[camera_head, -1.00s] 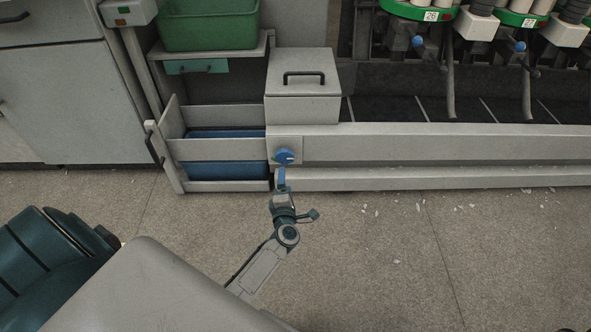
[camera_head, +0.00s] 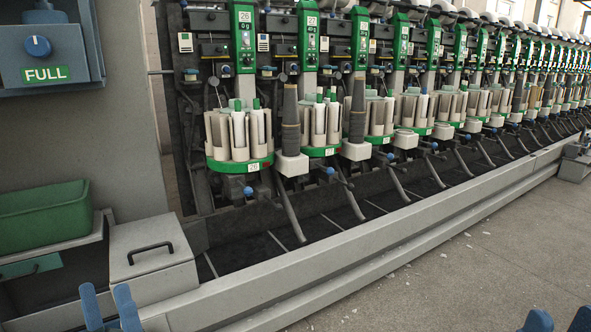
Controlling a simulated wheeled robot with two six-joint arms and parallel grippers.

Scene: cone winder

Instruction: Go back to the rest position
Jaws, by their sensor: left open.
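My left gripper (camera_head: 107,300) shows at the lower left as two blue fingers, pointing up with a gap between them. It is open, with nothing seen between the fingers. It appears in front of the grey base of the machine, below the lidded box. My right gripper (camera_head: 561,321) shows only its two blue fingertips at the bottom right edge. They stand apart over the floor, with nothing seen between them. The rest of both arms is out of view.
The winding machine (camera_head: 330,285) runs from lower left to upper right. A grey lidded box (camera_head: 150,262) and a green bin (camera_head: 45,222) stand at left. A blue knob (camera_head: 38,46) sits above a FULL label. Floor (camera_head: 480,270) at right is clear apart from scraps.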

